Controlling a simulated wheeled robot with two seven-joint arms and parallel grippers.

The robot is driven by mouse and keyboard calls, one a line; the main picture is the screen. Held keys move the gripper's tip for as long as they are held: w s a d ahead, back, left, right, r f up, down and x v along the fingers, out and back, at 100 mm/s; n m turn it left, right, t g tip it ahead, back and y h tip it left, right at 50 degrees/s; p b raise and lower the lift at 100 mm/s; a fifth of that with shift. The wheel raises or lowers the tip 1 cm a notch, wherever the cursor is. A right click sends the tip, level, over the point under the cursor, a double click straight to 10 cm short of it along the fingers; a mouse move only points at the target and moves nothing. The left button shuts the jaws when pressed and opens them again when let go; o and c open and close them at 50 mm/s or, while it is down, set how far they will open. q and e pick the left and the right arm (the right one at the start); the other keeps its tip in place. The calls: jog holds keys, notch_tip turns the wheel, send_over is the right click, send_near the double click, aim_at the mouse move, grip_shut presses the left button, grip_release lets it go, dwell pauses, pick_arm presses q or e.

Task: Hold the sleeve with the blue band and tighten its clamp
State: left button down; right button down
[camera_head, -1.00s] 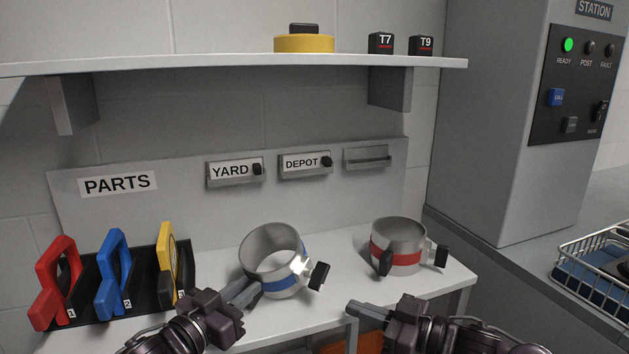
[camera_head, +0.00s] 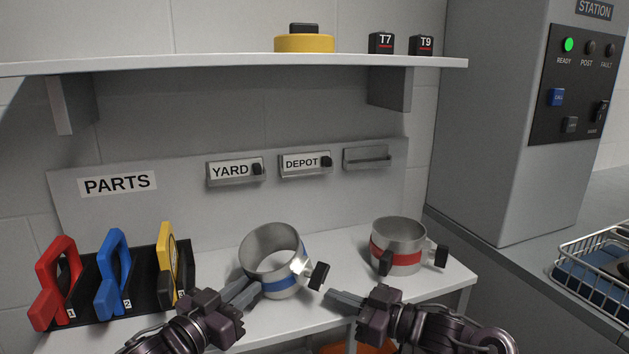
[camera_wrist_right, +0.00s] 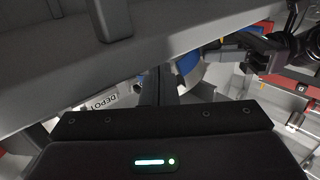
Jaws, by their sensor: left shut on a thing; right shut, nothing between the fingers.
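The metal sleeve with the blue band (camera_head: 272,261) stands on the white bench, a little tilted. Its clamp has a black knob (camera_head: 319,275) on its right side. My left gripper (camera_head: 247,293) is shut on the sleeve's near left wall. My right gripper (camera_head: 338,299) is shut and empty, just below and right of the knob, apart from it. In the right wrist view, part of the blue band (camera_wrist_right: 187,62) shows behind my dark fingers; the knob cannot be made out clearly there.
A red-banded sleeve (camera_head: 398,246) stands to the right on the bench. A rack (camera_head: 142,276) with red, blue and yellow handled tools is at the left. Labelled holders hang on the back panel, under a shelf (camera_head: 230,65). A wire basket (camera_head: 597,262) is at the far right.

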jog(key=shift+w+a, duration=0.25)
jog(key=shift+a, duration=0.15)
jog(key=shift+s+r, duration=0.1)
jog(key=shift+r, duration=0.55)
dwell(0.6)
jog(key=shift+s+a, duration=0.3)
jog(key=shift+s, duration=0.15)
dwell(0.6)
jog(key=shift+f, duration=0.1)
jog(key=shift+f, duration=0.35)
jog(key=v, duration=0.6)
dwell(0.4)
jog(key=shift+w+d+x, duration=0.1)
jog(key=shift+w+x, duration=0.1)
jog(key=shift+x, duration=0.8)
jog(key=shift+w+d+x, duration=0.1)
jog(key=shift+w+x, duration=0.05)
jog(key=shift+x, duration=0.85)
jog(key=shift+w+d+x, duration=0.1)
jog(key=shift+w+x, duration=0.1)
jog(key=shift+x, duration=0.85)
